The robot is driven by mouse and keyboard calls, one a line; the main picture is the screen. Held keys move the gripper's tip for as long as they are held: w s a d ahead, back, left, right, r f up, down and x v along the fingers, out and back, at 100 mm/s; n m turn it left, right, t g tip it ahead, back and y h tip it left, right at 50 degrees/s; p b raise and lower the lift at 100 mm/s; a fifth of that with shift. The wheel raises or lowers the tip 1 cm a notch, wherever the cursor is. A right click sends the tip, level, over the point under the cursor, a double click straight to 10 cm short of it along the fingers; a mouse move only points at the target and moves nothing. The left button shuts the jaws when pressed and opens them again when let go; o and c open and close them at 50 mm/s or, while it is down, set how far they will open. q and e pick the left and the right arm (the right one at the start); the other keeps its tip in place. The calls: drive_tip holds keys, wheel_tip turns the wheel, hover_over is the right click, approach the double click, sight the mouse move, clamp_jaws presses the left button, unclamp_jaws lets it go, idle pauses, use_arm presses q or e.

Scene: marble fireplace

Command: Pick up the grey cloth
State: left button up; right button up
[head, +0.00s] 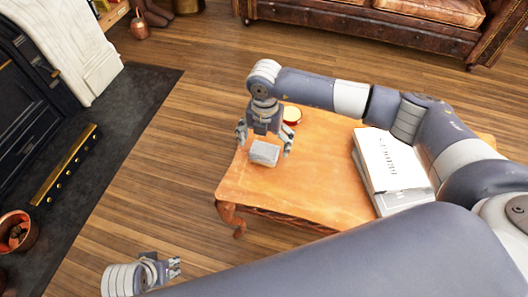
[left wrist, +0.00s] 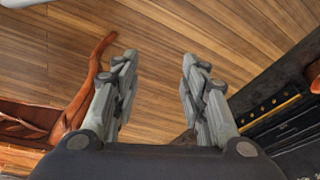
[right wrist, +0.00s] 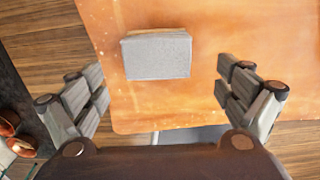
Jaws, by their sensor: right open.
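The grey cloth (head: 264,153) is a small folded block near the left end of the wooden table (head: 300,190). In the right wrist view the cloth (right wrist: 157,55) lies on the table top, ahead of and between the fingers. My right gripper (head: 265,147) is open above the cloth, its fingers on either side of it; whether they touch it I cannot tell. The right gripper also shows in the right wrist view (right wrist: 163,90). My left gripper (left wrist: 155,70) is open and empty over the wooden floor, low at the left in the head view (head: 177,267).
A small red-rimmed round dish (head: 292,115) stands on the table behind the right gripper. Books (head: 388,162) are stacked at the table's right. A leather sofa (head: 370,28) is at the back, and a fireplace with a dark hearth (head: 100,125) is at the left. Bare floor lies between.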

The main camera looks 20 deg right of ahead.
sight(264, 149)
drive_tip(key=shift+w+f, duration=0.1)
drive_tip(key=shift+f, duration=0.55)
drive_tip(key=shift+w+f+b, duration=0.15)
drive_tip(key=shift+f+b, duration=0.15)
drive_tip(key=shift+f, duration=0.85)
drive_tip(key=shift+w+f+b, duration=0.1)
drive_tip(key=shift+f+b, duration=0.2)
drive_tip(key=shift+f, duration=0.8)
use_arm(q)
drive_tip(key=v, duration=0.5)
drive_tip(key=shift+w, duration=0.3)
use_arm(e)
drive_tip(key=c, duration=1.2)
drive_tip(key=shift+r, duration=0.15)
